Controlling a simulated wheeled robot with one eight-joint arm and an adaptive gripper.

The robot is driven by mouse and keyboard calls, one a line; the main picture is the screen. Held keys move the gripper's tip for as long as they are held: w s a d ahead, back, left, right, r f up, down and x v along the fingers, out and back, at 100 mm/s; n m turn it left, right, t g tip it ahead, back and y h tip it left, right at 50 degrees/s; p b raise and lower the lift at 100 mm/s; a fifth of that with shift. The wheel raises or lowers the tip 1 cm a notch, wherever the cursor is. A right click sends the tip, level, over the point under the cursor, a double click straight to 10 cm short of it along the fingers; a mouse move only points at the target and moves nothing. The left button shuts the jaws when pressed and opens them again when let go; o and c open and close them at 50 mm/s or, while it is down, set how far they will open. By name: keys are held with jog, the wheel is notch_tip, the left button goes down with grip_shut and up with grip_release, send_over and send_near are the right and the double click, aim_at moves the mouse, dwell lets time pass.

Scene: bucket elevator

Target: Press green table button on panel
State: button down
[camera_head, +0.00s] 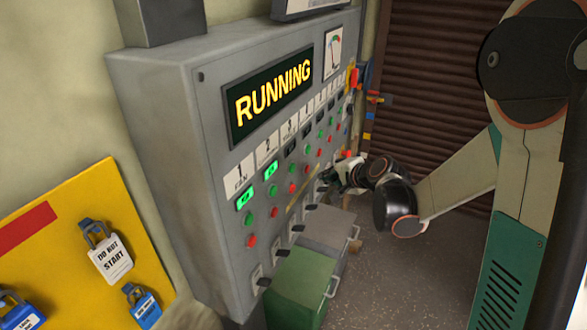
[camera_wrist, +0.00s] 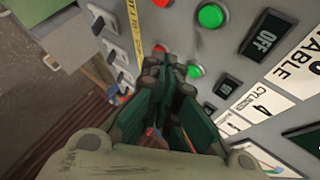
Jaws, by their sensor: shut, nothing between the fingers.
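The grey control panel (camera_head: 190,130) has a row of numbered columns, each with a small display, a green button and a red button. In the wrist view, the green table button (camera_wrist: 212,15) lines up with the TABLE label (camera_wrist: 300,60) and a dark OFF display (camera_wrist: 264,36). In the head view it appears to be the third column's green button (camera_head: 291,165). My gripper (camera_wrist: 163,68) is shut and empty, close to the panel below the table button in the wrist view. In the head view my gripper (camera_head: 335,177) is near the panel's lower right, partly hidden.
Beside my fingertips is the neighbouring green button (camera_wrist: 195,71) of the CYLINDER 4 column. The table column's red button (camera_wrist: 160,2) is at the wrist view's top edge. Green and grey boxes (camera_head: 302,280) stand low before the panel. A brown shutter (camera_head: 430,60) stands behind.

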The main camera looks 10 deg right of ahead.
aim_at(293, 168)
jog(key=w+a, duration=0.3)
jog(key=a, duration=0.2)
jog(key=shift+w, duration=0.35)
jog(key=shift+w+a, duration=0.1)
jog(key=shift+a, duration=0.15)
dwell(1.1)
jog(key=shift+w+a, duration=0.15)
jog(key=shift+a, duration=0.1)
jog(key=shift+w+a+b, duration=0.3)
jog(key=shift+a+b, duration=0.05)
jog(key=shift+b, duration=0.05)
dwell(0.9)
jog(key=shift+s+d, duration=0.1)
jog(key=shift+d, duration=0.05)
jog(key=shift+s+d, duration=0.45)
jog(key=shift+d, duration=0.1)
dwell(0.3)
